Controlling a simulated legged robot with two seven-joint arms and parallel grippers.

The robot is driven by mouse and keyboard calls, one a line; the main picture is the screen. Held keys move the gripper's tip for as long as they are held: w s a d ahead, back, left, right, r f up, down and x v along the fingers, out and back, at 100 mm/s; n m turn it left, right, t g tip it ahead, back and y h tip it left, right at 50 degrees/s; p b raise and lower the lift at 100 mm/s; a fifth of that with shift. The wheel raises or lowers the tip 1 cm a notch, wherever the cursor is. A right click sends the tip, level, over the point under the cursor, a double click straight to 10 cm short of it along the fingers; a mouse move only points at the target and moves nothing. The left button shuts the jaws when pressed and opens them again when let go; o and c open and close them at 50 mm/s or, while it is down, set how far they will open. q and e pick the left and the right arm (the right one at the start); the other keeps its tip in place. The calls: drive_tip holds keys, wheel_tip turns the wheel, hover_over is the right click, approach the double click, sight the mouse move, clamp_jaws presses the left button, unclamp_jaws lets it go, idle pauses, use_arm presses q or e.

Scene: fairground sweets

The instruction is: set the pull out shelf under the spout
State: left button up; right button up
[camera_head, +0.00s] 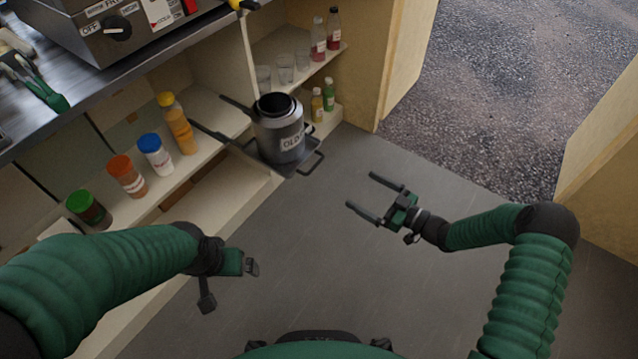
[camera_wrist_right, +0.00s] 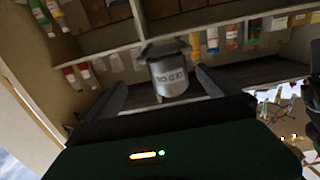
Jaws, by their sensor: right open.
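The pull out shelf (camera_head: 301,163) is a dark flat plate with a loop handle. It sticks out from the lower shelving between two dark rails (camera_head: 212,133). A grey metal can (camera_head: 278,133) labelled "OLD" stands upright on it; the can also shows upside down in the right wrist view (camera_wrist_right: 169,77). My right gripper (camera_head: 361,192) is open and empty, to the right of the shelf's handle and apart from it. My left gripper (camera_head: 229,285) is open and empty, low in front of the shelving. I cannot make out the spout; a yellow-and-black part (camera_head: 244,5) shows at the top edge.
Spice jars (camera_head: 128,176) and a sauce bottle (camera_head: 178,124) line the shelf at left. Cups (camera_head: 286,68) and red bottles (camera_head: 319,40) stand at the back right. A steel counter (camera_head: 80,90) carries an appliance (camera_head: 115,25). The grey floor (camera_head: 340,265) is clear.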

drive_tip(key=b, duration=0.2)
approach(315, 164)
drive_tip(key=b+x, duration=0.1)
drive_tip(key=x, duration=0.2)
drive_tip(key=b+x, duration=0.2)
drive_tip(key=x, duration=0.1)
drive_tip(key=f+b+x, duration=0.1)
drive_tip(key=b+x, duration=0.1)
drive_tip(key=x, duration=0.2)
drive_tip(key=shift+a, duration=0.1)
use_arm(q)
drive_tip(key=s+x, duration=0.1)
drive_tip(key=x, duration=0.6)
drive_tip(key=shift+s+a+f, duration=0.3)
drive_tip(key=shift+s+f, duration=0.05)
drive_tip(key=shift+f, duration=0.25)
use_arm(e)
drive_tip(key=shift+r, duration=0.1)
